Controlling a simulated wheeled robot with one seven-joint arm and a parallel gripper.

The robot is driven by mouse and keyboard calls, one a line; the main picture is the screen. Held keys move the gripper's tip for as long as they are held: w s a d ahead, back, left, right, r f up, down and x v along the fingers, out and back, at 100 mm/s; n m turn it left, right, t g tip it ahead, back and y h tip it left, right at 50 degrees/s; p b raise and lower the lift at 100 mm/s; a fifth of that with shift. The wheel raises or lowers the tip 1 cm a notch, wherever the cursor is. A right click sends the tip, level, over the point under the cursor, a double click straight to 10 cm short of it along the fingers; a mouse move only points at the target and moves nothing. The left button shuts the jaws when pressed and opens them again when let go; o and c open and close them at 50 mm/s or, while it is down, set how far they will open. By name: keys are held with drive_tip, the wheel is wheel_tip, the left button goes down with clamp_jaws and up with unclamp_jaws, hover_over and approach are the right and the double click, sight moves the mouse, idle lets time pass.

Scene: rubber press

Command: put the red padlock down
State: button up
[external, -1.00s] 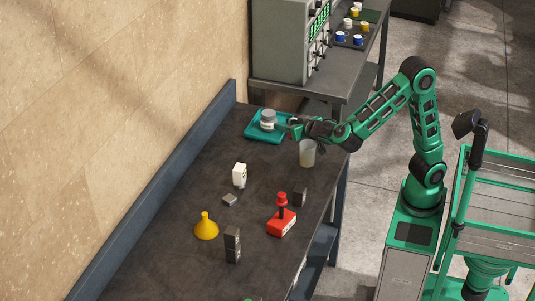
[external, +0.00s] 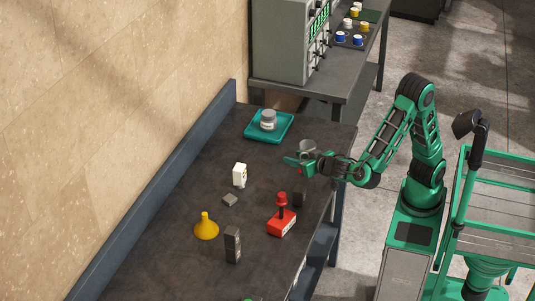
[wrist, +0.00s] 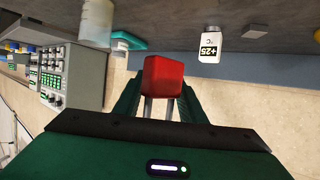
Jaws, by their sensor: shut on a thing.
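The red padlock (wrist: 163,74) is held between my gripper's two green fingers (wrist: 162,92) in the wrist view, with its metal shackle pointing back towards the palm. In the external view only a small red patch of the padlock (external: 300,171) shows below my gripper (external: 296,162). My gripper is above the bench, in front of the translucent cup. The padlock appears clear of the bench top, though its exact height is hard to tell.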

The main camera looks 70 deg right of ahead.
drive_tip(key=f, duration=0.1)
hover_over(286, 173)
wheel_tip(286, 173, down, 7)
drive_tip(key=shift+s+a+f, duration=0.1)
drive_tip(key=shift+a, duration=0.05)
drive_tip(key=shift+f, duration=2)
drive_tip(key=shift+f, duration=0.25)
drive_tip(key=shift+f, duration=0.2)
